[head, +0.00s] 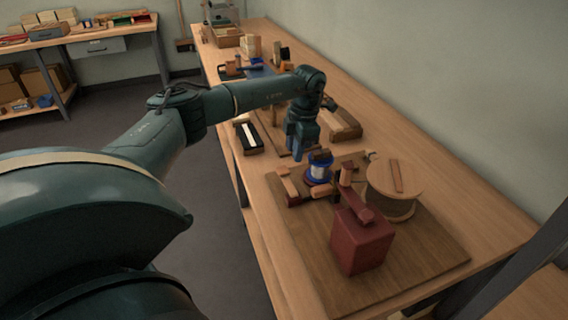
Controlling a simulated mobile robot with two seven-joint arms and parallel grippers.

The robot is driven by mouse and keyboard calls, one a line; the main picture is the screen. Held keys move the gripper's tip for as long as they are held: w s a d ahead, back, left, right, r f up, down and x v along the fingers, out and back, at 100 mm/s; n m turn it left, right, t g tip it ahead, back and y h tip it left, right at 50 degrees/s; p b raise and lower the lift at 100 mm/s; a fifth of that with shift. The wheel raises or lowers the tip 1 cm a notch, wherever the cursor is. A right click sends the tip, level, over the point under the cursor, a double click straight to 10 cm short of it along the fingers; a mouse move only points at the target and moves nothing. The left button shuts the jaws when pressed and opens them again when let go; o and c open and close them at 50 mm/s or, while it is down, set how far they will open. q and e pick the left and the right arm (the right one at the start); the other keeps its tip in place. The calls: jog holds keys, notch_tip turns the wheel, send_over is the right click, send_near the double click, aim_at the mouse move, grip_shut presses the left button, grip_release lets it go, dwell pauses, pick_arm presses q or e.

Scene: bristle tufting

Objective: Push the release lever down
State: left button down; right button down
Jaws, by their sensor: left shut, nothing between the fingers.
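A dark red block-shaped device (361,240) stands on a brown board (420,262) on the bench. A reddish upright arm (347,181) rises at its back, with a small rounded brown piece (323,192) beside it. I cannot tell for sure which part is the release lever. A blue-and-white spool (318,169) with a dark piece on top sits just behind. My left gripper (298,154) points down, shut and empty, behind and left of the spool. Its fingertips are small and dark, and I cannot tell whether they touch anything. My right gripper is out of view.
A large round wooden drum (393,187) with a bar on its lid stands right of the spool. Wooden blocks (288,184) lie left of it. A black tray (249,137) sits near the bench edge. The board's front right is clear.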

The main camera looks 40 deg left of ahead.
pick_arm(q)
notch_tip(320, 180, up, 12)
jog(key=w, duration=0.1)
jog(key=shift+d+f, duration=0.25)
jog(key=shift+d, duration=0.05)
dwell(0.3)
